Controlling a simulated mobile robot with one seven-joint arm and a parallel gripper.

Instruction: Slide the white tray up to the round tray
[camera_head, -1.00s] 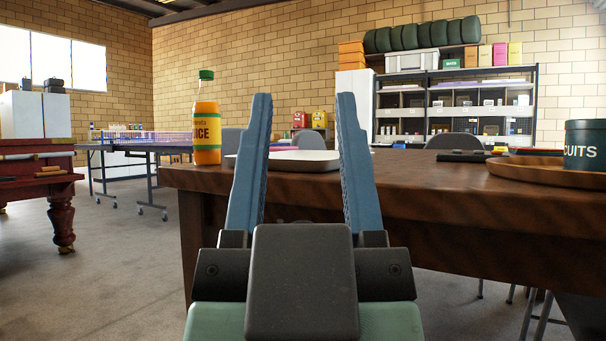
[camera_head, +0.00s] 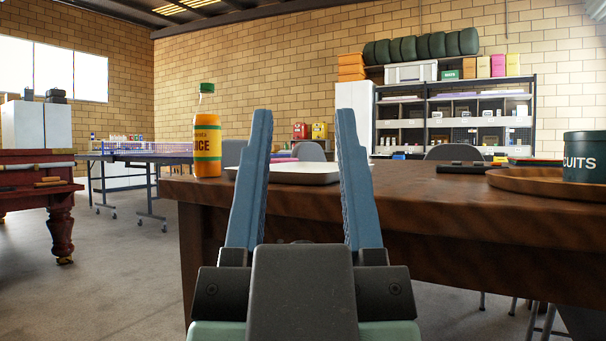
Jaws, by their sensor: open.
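The white tray (camera_head: 308,173) lies flat on the dark wooden table, seen between and behind my gripper's fingers. The round tray (camera_head: 530,182) is wooden and sits at the right of the table, with a dark green biscuit tin (camera_head: 587,157) on it. A stretch of table separates the two trays. My gripper (camera_head: 304,115) is open and empty, its two blue fingers pointing up in front of the table's near edge. The left finger hides part of the white tray. I cannot tell how far the fingers are from it.
An orange juice bottle (camera_head: 207,135) with a green cap stands at the table's left end. A dark flat object (camera_head: 462,167) lies on the table left of the round tray. Chairs stand behind the table (camera_head: 440,212). Open floor (camera_head: 120,270) lies to the left.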

